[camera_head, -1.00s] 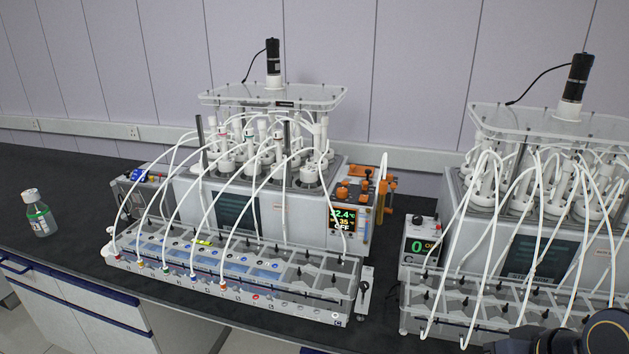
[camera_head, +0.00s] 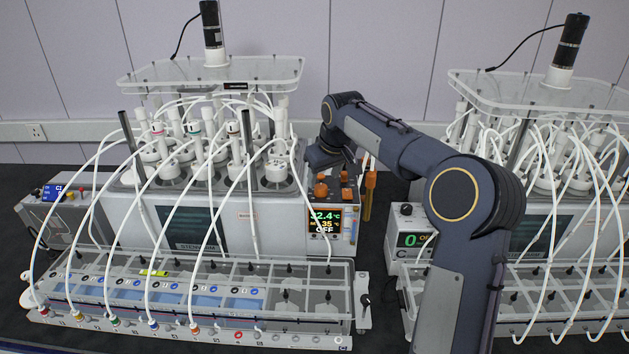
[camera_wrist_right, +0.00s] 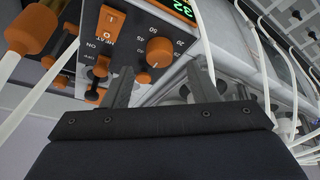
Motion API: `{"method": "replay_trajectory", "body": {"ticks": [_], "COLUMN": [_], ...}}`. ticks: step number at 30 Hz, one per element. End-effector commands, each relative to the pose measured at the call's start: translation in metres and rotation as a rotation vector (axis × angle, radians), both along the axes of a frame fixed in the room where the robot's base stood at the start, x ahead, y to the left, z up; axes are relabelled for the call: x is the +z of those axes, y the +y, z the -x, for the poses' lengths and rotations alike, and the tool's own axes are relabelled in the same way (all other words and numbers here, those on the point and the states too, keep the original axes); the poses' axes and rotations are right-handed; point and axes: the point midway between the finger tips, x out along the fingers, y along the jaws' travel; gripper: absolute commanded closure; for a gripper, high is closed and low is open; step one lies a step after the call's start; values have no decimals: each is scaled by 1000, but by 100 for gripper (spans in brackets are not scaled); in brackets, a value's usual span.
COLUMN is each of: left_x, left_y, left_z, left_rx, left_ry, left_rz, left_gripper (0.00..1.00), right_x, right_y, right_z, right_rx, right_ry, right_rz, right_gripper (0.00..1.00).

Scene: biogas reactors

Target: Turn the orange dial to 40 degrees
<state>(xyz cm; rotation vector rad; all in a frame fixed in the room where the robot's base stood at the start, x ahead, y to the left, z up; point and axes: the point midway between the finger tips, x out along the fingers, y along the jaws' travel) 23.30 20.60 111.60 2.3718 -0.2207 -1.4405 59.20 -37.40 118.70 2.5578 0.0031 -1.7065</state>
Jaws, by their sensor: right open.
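The orange dial (camera_wrist_right: 159,52) shows in the right wrist view as a round knob on a dark panel, with a printed number scale around it. Its pointer setting is too small to read surely. In the head view, orange knobs (camera_head: 321,190) stand on the control box of the left reactor; I cannot tell which is the dial. My right gripper (camera_wrist_right: 162,78) is open, its two fingers apart on either side of the dial's line, with no contact visible. In the head view the right gripper (camera_head: 328,157) hangs just above the box. My left gripper is not in view.
Below the knobs, the box's display (camera_head: 325,220) shows green and orange digits and OFF. An orange rocker switch (camera_wrist_right: 109,22) sits beside the dial. White hoses (camera_head: 150,210) arch over the front rack (camera_head: 300,265). A second reactor (camera_head: 545,235) stands right of my arm.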

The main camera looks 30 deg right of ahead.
Motion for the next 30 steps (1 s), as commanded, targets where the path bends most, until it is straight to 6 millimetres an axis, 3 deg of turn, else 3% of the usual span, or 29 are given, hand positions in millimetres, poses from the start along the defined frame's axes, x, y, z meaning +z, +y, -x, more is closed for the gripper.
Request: {"method": "replay_trajectory", "body": {"ticks": [7,18,28,30], "left_x": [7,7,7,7], "left_y": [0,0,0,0], "left_z": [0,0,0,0], "left_rx": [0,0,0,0], "left_ry": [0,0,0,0], "left_rz": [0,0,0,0], "left_gripper": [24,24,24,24], "right_x": [-30,-37,-36,-36], "right_y": [-1,-1,-1,-1], "right_z": [-13,-15,-15,-15], "right_rx": [0,0,0,0], "right_ry": [1,-1,-1,-1], "right_rz": [0,0,0,0], "right_gripper": [47,47,90,91]}}
